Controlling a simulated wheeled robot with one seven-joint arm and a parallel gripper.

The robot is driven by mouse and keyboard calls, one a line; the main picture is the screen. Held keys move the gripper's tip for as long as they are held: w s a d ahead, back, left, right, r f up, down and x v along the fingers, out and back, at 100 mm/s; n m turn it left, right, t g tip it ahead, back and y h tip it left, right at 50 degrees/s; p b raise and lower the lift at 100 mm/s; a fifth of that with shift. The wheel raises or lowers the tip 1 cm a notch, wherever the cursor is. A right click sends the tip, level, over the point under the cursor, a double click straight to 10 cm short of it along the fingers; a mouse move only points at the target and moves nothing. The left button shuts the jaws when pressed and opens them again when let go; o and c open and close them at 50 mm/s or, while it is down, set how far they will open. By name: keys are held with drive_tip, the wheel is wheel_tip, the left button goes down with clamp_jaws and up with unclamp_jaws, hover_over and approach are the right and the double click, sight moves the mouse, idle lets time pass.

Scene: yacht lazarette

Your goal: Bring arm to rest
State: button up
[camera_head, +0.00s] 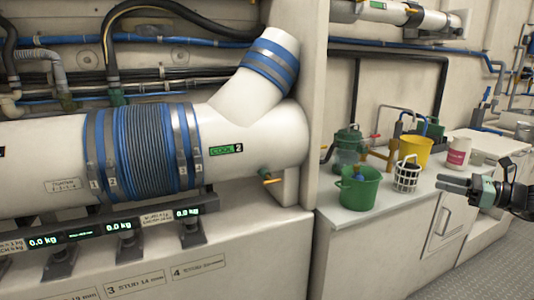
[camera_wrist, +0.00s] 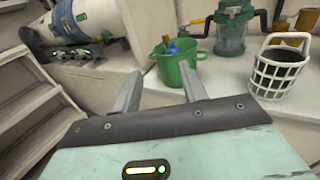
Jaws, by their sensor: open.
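My gripper (camera_head: 456,184) is at the right edge of the head view, out in front of the white counter and pointing left. In the wrist view my gripper (camera_wrist: 160,88) has its two fingers spread apart with nothing between them. A green bucket (camera_head: 359,188) stands on the counter beyond the fingers. It also shows in the wrist view (camera_wrist: 177,68), with a blue item inside. My gripper is apart from the bucket and the counter. Most of my arm is outside the head view.
A white basket (camera_head: 406,178), yellow bucket (camera_head: 416,151), green-lidded jar (camera_head: 348,150) and white-and-red container (camera_head: 458,153) stand on the counter (camera_head: 345,218). A large white pipe (camera_head: 45,155) fills the left. Steps (camera_wrist: 35,105) show left in the wrist view. Grey floor (camera_head: 488,265) is clear at lower right.

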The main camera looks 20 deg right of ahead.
drive_tip(key=w+a+f+n+g+y, duration=0.1)
drive_tip(key=w+a+n+g, duration=0.15)
drive_tip(key=a, duration=0.55)
drive_tip(key=w+a+f+n+g+y, duration=0.15)
drive_tip(key=a+n+g, duration=0.25)
drive_tip(key=a, duration=0.4)
drive_tip(key=w+a+n+g, duration=0.2)
drive_tip(key=a+n+g, duration=0.1)
drive_tip(key=a, duration=0.5)
drive_tip(key=s+a+f+n+g+h, duration=0.15)
drive_tip(key=s+a+n+g, duration=0.3)
drive_tip(key=a, duration=0.55)
drive_tip(key=s+a+f+n+g+h, duration=0.1)
drive_tip(key=s+a+n+g+h, duration=0.2)
drive_tip(key=a+n, duration=0.45)
drive_tip(key=s+a+r+n+t+h, duration=0.1)
drive_tip(key=s+a+n+h, duration=0.3)
drive_tip(key=s+a+n, duration=0.35)
drive_tip(key=s+a+r+n+t+h, duration=0.1)
drive_tip(key=s+a+r+n+h, duration=0.15)
drive_tip(key=s+a+n, duration=0.5)
drive_tip(key=s+d+r+p, duration=0.1)
drive_tip(key=s+r+p, duration=0.1)
drive_tip(key=r+p, duration=0.6)
drive_tip(key=s+d+r+p, duration=0.1)
drive_tip(key=s+r+p, duration=0.1)
drive_tip(key=r+p, duration=0.6)
drive_tip(key=shift+r+p, duration=0.3)
drive_tip(key=shift+p, duration=0.35)
